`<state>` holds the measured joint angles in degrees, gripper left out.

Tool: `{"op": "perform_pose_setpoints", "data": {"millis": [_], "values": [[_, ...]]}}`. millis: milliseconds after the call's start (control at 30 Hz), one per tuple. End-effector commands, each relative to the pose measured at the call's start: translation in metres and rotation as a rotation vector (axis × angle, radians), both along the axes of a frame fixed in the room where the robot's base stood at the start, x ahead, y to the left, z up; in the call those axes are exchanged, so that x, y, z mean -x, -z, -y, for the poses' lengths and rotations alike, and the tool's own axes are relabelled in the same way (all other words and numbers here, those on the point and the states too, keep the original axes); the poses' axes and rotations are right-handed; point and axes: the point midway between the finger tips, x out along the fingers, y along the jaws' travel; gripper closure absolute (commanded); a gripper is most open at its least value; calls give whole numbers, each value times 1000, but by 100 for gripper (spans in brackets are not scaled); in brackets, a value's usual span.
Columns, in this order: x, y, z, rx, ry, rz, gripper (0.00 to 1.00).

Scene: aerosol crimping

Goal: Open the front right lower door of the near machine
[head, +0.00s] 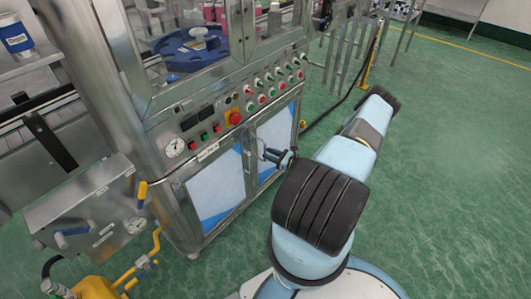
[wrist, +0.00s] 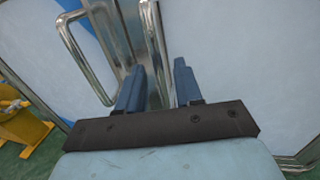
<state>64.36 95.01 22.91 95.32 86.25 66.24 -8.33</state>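The near machine (head: 150,110) has two lower front doors with white and blue panels, and both look shut. The front right lower door (head: 282,128) is beside the left lower door (head: 213,190). In the wrist view, the right door (wrist: 245,65) fills the right side. Its upright metal bar handle (wrist: 152,35) runs down between my fingers. My gripper (wrist: 158,80) is open, with one blue finger on each side of this handle; contact cannot be told. My gripper (head: 273,156) also shows small at the doors in the head view. The left door's handle (wrist: 82,60) is left of my fingers.
A control panel with buttons and an orange-red switch (head: 235,117) is above the doors. A metal box with gauges (head: 90,210) and yellow parts (head: 100,288) stand at the left. Green floor (head: 440,150) is clear at the right.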

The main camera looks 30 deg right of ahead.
Motion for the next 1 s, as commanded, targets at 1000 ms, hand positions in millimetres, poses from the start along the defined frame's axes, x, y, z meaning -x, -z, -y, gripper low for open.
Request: {"op": "perform_pose_setpoints", "data": {"millis": [1000], "values": [[-26, 0, -15, 1, 1, 1, 100]]}}
